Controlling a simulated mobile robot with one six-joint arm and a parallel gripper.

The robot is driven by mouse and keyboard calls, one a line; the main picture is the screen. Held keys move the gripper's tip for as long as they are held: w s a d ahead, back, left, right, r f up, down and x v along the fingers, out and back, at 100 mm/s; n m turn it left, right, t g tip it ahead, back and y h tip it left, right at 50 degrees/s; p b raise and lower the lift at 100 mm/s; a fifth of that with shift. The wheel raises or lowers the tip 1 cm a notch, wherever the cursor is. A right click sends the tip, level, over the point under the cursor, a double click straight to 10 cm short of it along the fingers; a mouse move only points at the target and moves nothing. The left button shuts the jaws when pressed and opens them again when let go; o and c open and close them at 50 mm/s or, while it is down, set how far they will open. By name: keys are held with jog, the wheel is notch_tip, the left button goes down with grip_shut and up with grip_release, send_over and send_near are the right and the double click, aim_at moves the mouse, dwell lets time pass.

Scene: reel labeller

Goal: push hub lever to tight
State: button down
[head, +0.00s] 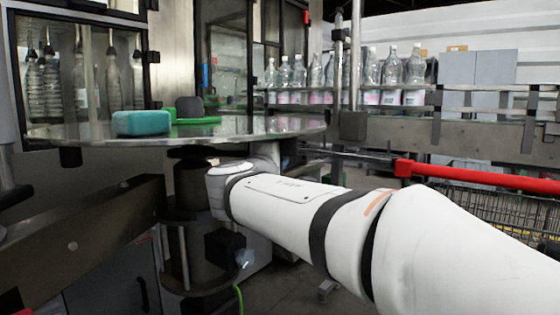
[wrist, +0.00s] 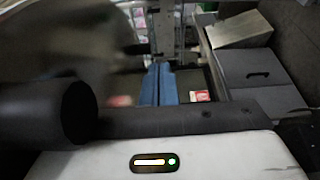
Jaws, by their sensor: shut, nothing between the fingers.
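My gripper (wrist: 159,68) shows in the wrist view as two narrow blue fingers side by side, shut, with nothing visible between them. In the head view my white arm reaches in from the right to below the round table, and I cannot make out the fingers there. A dark hub-like column (head: 195,215) stands under the table, partly behind my arm's end. A dark cylinder (wrist: 45,115) lies at the left of the wrist view, apart from the fingertips. I cannot clearly pick out the hub lever or its position in either view.
The round metal table (head: 270,125) spreads above my arm's end. It bears a teal block (head: 141,122) and a green piece (head: 197,121) with a dark block (head: 189,107). A dark beam (head: 80,235) is at left, a red bar (head: 490,178) at right. Bottles (head: 391,68) stand behind.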

jog(key=shift+w+r, duration=0.1)
jog(key=shift+r, duration=0.35)
jog(key=p+v, duration=0.1)
jog(key=v, duration=0.7)
jog(key=shift+f, duration=0.45)
